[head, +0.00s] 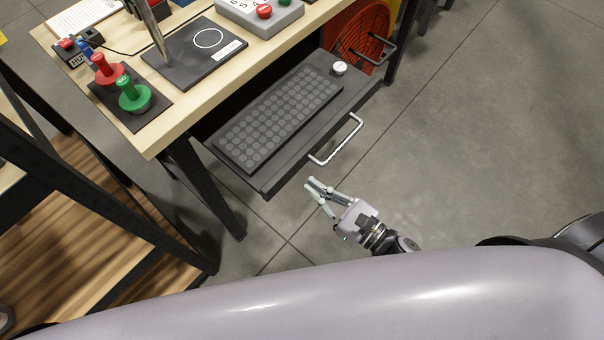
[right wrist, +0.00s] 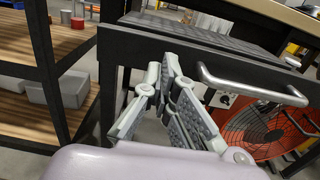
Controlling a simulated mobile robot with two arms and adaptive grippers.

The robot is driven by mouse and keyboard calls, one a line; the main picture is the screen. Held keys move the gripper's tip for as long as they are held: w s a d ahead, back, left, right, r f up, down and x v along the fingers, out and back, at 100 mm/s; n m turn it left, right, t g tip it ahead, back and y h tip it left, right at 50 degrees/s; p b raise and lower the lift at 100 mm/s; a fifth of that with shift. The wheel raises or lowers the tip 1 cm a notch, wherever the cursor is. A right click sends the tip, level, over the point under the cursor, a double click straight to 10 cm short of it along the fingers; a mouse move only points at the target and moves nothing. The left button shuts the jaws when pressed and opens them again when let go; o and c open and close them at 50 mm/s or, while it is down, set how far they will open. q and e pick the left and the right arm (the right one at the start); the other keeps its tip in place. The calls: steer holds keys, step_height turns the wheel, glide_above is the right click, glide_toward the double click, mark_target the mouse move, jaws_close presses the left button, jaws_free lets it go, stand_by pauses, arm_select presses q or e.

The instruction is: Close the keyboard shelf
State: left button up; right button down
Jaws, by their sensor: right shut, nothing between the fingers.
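The keyboard shelf (head: 269,181) is a dark pull-out tray under the wooden workbench (head: 152,150). It stands pulled out, with a black keyboard (head: 280,115) and a small white-topped knob (head: 339,68) on it. A silver bar handle (head: 337,141) is on its front edge. My right gripper (head: 311,183) is shut and empty, just in front of the shelf's front face, left of the handle in the head view. In the right wrist view its fingertips (right wrist: 164,65) show before the shelf front (right wrist: 135,45), with the handle (right wrist: 250,86) to the right. My left gripper is out of view.
An orange fan (head: 362,32) stands beneath the bench, right of the shelf. Red and green stamps (head: 131,95) and a black pad (head: 195,55) are on the bench top. A dark-framed wooden rack (head: 95,220) is at the left. The floor at right is clear.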

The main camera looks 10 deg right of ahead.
steer(key=x, duration=0.4)
steer(key=shift+p, duration=0.4)
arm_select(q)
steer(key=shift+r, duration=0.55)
arm_select(e)
steer(key=shift+a, duration=0.1)
steer(key=b, duration=0.4)
glide_toward(235, 126)
steer(key=w, duration=0.1)
steer(key=w+a+f, duration=0.1)
steer(key=w+f, duration=0.1)
steer(key=shift+w+a+f, duration=0.1)
steer(key=shift+w+a, duration=0.15)
steer(key=shift+a, duration=0.15)
steer(key=x, duration=0.6)
steer(key=shift+a+b, duration=0.1)
steer(key=shift+b, duration=0.25)
steer(key=shift+w+a, duration=0.2)
steer(key=shift+w, duration=0.15)
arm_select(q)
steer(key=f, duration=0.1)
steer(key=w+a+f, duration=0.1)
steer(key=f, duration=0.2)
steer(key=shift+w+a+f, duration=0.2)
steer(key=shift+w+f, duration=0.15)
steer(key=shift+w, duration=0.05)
arm_select(e)
steer(key=shift+r, duration=0.25)
